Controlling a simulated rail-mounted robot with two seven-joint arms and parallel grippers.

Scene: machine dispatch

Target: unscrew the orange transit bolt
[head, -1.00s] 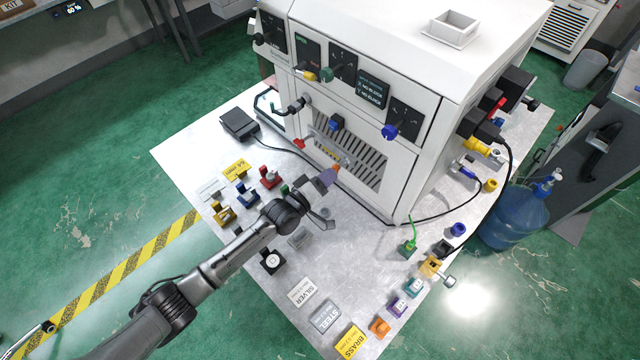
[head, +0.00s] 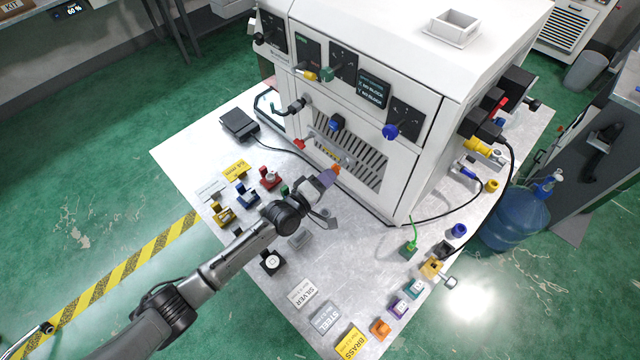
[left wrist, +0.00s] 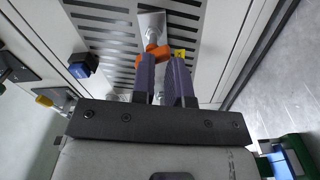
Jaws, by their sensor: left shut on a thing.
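The orange transit bolt (left wrist: 155,54) sits at the slatted front panel of the white machine, beside a pale metal bracket (left wrist: 152,24) in the left wrist view. The fingers hide part of the bolt. My right gripper is out of view.
Blue (head: 336,122) and red (head: 299,144) knobs stick out of the machine front near the vent slats. Colored blocks in holders stand left of my gripper on the metal table (head: 190,150). A black cable runs along the machine's base. Labelled plates lie at the table's front.

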